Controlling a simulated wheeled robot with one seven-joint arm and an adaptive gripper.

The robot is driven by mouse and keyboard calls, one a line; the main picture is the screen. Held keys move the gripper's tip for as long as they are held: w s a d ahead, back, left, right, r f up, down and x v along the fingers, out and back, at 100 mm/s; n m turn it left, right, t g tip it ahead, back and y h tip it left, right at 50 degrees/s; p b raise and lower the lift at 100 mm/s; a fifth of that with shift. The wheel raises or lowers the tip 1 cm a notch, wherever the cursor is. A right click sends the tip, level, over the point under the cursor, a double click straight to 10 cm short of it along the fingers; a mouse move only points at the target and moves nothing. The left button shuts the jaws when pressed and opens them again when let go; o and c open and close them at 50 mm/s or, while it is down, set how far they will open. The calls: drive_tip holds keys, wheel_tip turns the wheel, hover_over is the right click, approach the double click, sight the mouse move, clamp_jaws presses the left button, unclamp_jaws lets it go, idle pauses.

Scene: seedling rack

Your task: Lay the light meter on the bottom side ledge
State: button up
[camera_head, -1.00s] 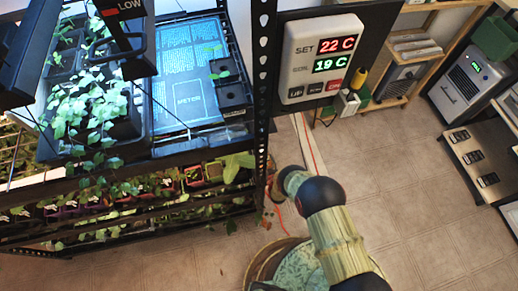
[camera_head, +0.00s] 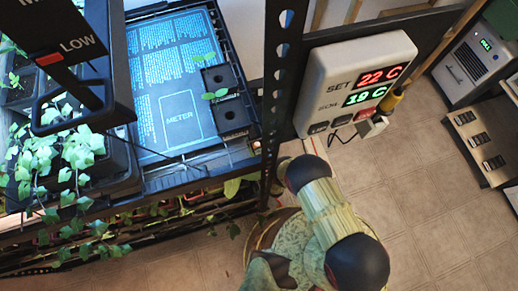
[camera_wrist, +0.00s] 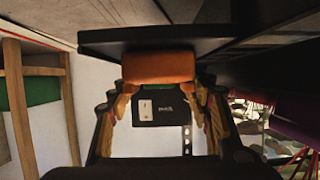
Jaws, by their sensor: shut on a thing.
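My gripper (camera_wrist: 161,90) shows in the wrist view, its two fingers on either side of an orange block-shaped body, which I take to be the light meter (camera_wrist: 160,67). The fingers are shut on it. A dark flat edge lies right above the orange body; whether they touch I cannot tell. In the head view my gripper and the held thing are hidden; only links of my arm show at lower centre. A blue printed sheet with an outline marked METER (camera_head: 180,117) lies on the rack's upper shelf. I cannot make out the bottom side ledge for certain.
A white thermostat (camera_head: 357,80) hangs beside the rack's perforated black post (camera_head: 278,75). Leafy seedlings (camera_head: 65,155) crowd the shelf's left. A side shelf (camera_head: 462,125) at right holds several small dark devices. The tiled floor (camera_head: 440,220) is open at lower right.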

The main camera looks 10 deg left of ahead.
drive_tip(key=shift+a, duration=0.1)
drive_tip(key=o, duration=1.4)
drive_tip(key=shift+f, duration=0.1)
drive_tip(key=shift+o, duration=0.5)
